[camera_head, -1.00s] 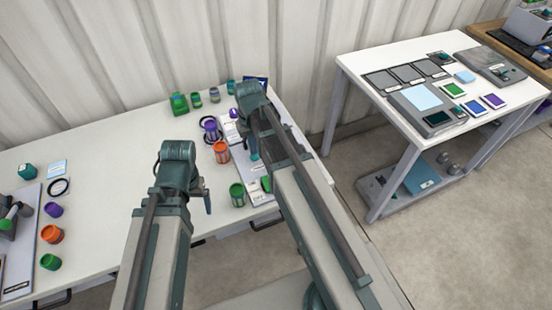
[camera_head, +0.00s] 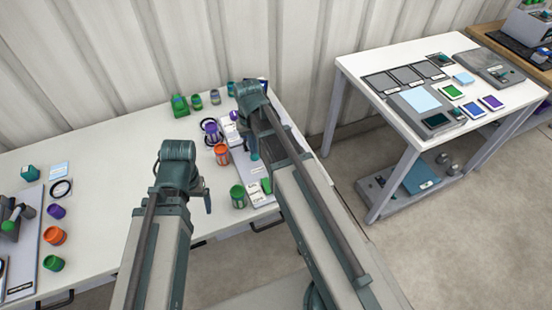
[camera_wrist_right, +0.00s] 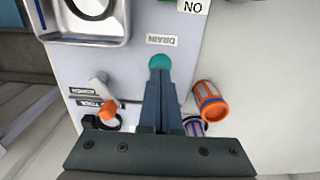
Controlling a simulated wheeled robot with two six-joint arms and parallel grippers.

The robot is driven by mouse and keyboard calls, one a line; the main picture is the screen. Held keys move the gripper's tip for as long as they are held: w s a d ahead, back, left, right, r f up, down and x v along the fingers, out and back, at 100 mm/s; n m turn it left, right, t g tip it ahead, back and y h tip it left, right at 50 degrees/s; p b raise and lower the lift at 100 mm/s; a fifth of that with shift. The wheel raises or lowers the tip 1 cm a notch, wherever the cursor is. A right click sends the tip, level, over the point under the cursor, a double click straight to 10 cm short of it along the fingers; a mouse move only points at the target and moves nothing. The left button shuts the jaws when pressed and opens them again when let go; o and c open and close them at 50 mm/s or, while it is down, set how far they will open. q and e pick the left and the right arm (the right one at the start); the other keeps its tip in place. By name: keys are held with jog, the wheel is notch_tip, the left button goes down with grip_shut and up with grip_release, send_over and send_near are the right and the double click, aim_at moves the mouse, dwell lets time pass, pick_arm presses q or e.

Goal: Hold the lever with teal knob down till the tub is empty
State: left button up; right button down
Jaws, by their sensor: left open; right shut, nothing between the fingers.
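The teal knob (camera_wrist_right: 160,62) of the lever shows just beyond the tips of my right gripper (camera_wrist_right: 160,80) in the right wrist view, below a label reading DRAIN (camera_wrist_right: 161,40). The gripper is shut and empty, its tips at or against the knob; I cannot tell if they touch. The gripper hides the rest of the lever. Part of the tub (camera_wrist_right: 122,30) shows at the upper left, cut off by the frame, so its level cannot be read. In the head view, my left gripper (camera_head: 207,198) is open and empty above the table.
A lever with an orange knob (camera_wrist_right: 108,108) stands left of my right fingers. In the head view, a green cup (camera_head: 238,196) stands near the front edge. A second table (camera_head: 350,70) stands right.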

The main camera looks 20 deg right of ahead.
notch_tip(320, 180, up, 4)
jog(key=p, duration=0.3)
jog(key=shift+r+p, duration=0.15)
jog(key=shift+p, duration=0.15)
jog(key=s+a+n+h, duration=0.1)
jog(key=s+a+n, duration=0.2)
jog(key=s+a, duration=0.7)
jog(key=s, duration=0.4)
jog(key=shift+s+a, duration=0.2)
jog(key=shift+a, duration=0.05)
